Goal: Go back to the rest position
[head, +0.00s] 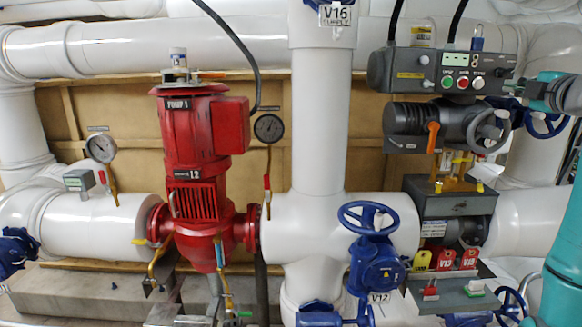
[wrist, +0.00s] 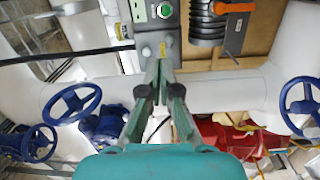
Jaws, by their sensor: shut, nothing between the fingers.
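My gripper (wrist: 161,72) is shut and empty in the wrist view, its two slim fingers together and pointing up the picture. In the head view my gripper (head: 513,88) comes in from the right edge, beside the right end of the grey control box (head: 440,72). The box also shows past the fingertips in the wrist view (wrist: 152,28), with a green button (wrist: 164,10) on it. I cannot tell from these views whether the fingertips touch the box.
A grey actuator (head: 430,118) with an orange lever (head: 433,137) sits below the box. A blue handwheel (head: 540,122) lies under my arm. A large blue valve (head: 376,262), white pipes (head: 320,120) and a red pump (head: 195,150) stand to the left.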

